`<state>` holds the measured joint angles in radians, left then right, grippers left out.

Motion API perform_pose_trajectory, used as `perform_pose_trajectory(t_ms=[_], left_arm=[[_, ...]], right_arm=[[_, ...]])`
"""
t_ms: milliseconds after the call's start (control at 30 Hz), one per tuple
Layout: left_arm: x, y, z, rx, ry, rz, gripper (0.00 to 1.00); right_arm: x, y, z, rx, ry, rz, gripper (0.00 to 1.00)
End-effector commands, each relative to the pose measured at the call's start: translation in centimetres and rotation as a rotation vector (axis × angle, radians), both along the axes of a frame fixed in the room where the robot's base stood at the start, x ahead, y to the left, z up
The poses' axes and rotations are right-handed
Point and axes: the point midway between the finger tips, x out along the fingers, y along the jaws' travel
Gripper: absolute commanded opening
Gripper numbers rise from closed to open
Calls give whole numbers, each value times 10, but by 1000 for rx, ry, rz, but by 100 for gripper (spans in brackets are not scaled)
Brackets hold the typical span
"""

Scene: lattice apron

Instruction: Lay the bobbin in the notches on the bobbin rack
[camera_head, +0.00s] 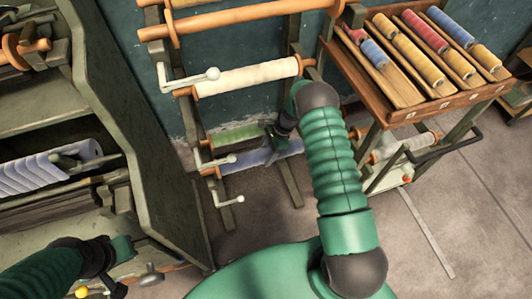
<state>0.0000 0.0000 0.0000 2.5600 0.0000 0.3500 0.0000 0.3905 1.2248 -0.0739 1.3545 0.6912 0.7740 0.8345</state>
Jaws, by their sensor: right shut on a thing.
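The bobbin rack (163,77) is a tall, narrow wooden frame against the teal wall, with several wound rollers lying across it. A cream bobbin (250,77) lies across it at mid height. Lower down are a green bobbin (232,137) and a blue bobbin (248,158). My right gripper (271,133) is shut at the right end of the green bobbin, just above the blue one. My arm hides the grasp, so I cannot tell which of these two it holds. The notches are too small to make out. My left gripper (122,262) is at bottom left, its jaws unclear.
A wooden tray (398,118) of coloured spools stands on a cart at right, with a dark handle (450,145). White levers with knobs (212,74) stick out from the rack. The floor at right is mostly clear.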

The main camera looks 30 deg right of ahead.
Motion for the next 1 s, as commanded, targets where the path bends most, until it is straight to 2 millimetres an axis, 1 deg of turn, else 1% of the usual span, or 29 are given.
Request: perform_pose_trajectory(t_ms=[467, 767, 1000], left_arm=[[0, 0, -2, 0, 0, 0, 0], [0, 0, -9, 0, 0, 0, 0], [0, 0, -8, 0, 0, 0, 0]], right_arm=[[1, 0, -1, 1, -1, 0, 0], [1, 0, -10, 1, -1, 0, 0], [1, 0, -10, 1, -1, 0, 0]])
